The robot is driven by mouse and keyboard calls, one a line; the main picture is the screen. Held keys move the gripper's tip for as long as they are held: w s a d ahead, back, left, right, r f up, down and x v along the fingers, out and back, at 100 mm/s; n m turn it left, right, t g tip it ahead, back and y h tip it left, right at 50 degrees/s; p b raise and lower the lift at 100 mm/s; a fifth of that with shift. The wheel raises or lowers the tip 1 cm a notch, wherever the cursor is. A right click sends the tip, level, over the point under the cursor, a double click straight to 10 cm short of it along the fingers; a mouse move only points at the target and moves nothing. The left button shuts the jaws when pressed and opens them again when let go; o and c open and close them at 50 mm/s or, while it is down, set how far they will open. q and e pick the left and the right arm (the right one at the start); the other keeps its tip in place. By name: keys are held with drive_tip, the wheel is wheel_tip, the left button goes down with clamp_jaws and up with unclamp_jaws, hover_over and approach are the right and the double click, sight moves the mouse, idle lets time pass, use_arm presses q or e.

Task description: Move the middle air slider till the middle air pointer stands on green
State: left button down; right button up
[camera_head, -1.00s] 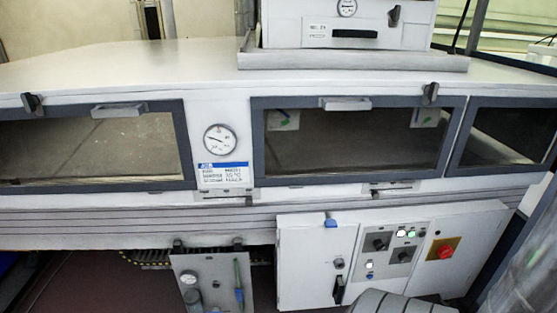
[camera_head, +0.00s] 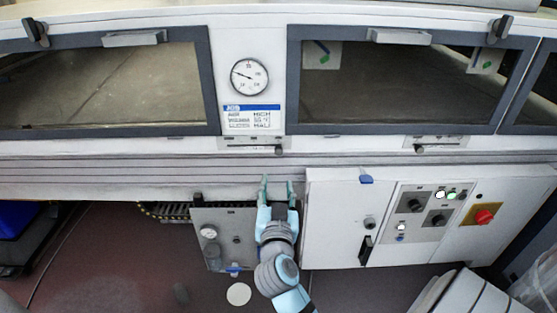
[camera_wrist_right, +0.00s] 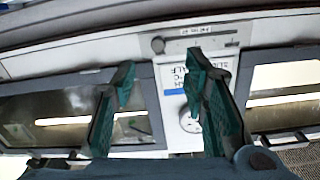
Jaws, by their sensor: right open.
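A slider plate with a dark round knob (camera_head: 279,150) sits on the tunnel's lower front rail, under the round white gauge (camera_head: 249,76). The knob is at the right part of its slot. The gauge's dark needle points left and slightly up; I cannot make out a green mark. My right gripper (camera_head: 278,182) is open and empty, just below the knob and apart from it. In the right wrist view, which is upside down, the knob (camera_wrist_right: 158,45) shows beyond the open fingers (camera_wrist_right: 160,64), and the gauge (camera_wrist_right: 192,120) lies partly behind one finger. My left gripper is not in view.
Another slider knob (camera_head: 420,149) is farther right on the rail. Below right stands a white control cabinet (camera_head: 333,225) with a red button (camera_head: 484,217). A grey panel (camera_head: 215,222) with a small gauge hangs left of my right arm. Dark windows flank the gauge.

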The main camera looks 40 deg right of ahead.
sight(279, 152)
drive_tip(key=x, duration=0.9)
drive_tip(key=r+x, duration=0.1)
drive_tip(key=x, duration=0.4)
drive_tip(key=shift+d, duration=0.35)
clamp_jaws()
